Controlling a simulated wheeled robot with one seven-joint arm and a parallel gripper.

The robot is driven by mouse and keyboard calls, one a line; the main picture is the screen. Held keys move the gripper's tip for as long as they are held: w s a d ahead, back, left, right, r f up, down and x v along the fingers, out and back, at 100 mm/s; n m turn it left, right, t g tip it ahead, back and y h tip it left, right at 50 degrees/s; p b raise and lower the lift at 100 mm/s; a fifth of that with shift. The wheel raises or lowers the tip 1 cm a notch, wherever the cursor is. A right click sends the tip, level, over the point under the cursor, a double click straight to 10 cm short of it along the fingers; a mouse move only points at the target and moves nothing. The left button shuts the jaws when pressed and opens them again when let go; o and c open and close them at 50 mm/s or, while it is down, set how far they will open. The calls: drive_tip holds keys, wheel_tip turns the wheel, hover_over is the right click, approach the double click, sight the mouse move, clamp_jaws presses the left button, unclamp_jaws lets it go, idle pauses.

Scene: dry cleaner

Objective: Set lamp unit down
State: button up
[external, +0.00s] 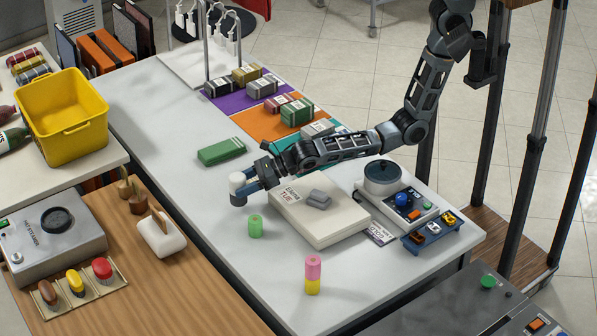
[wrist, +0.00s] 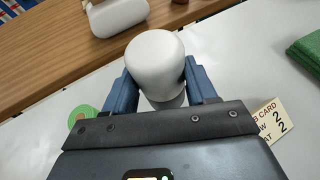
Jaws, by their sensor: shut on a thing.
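The white lamp unit (external: 237,182), a short rounded cylinder, is in my gripper (external: 252,187) over the left part of the white counter (external: 160,130). In the wrist view the lamp unit (wrist: 155,62) stands between the two blue fingers of my gripper (wrist: 160,85), which are shut on it. Its lower part is partly hidden, and I cannot tell whether it touches the counter. A green cylinder (external: 255,226) stands apart, in front of the gripper. A pink-and-yellow stacked cylinder (external: 313,275) stands near the counter's front edge.
A flat pale box (external: 320,225) with a grey item on top lies right of the gripper. A green folded cloth (external: 221,151) lies behind. A device with a round pan (external: 385,178) is at right. Small bundles lie on coloured mats (external: 275,125). Bare counter lies left of the green cylinder.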

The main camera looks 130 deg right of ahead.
drive_tip(key=shift+f, duration=1.4)
drive_tip(key=shift+f, duration=0.15)
drive_tip(key=o, duration=1.2)
drive_tip(key=v, duration=1.2)
drive_tip(key=shift+a, duration=0.1)
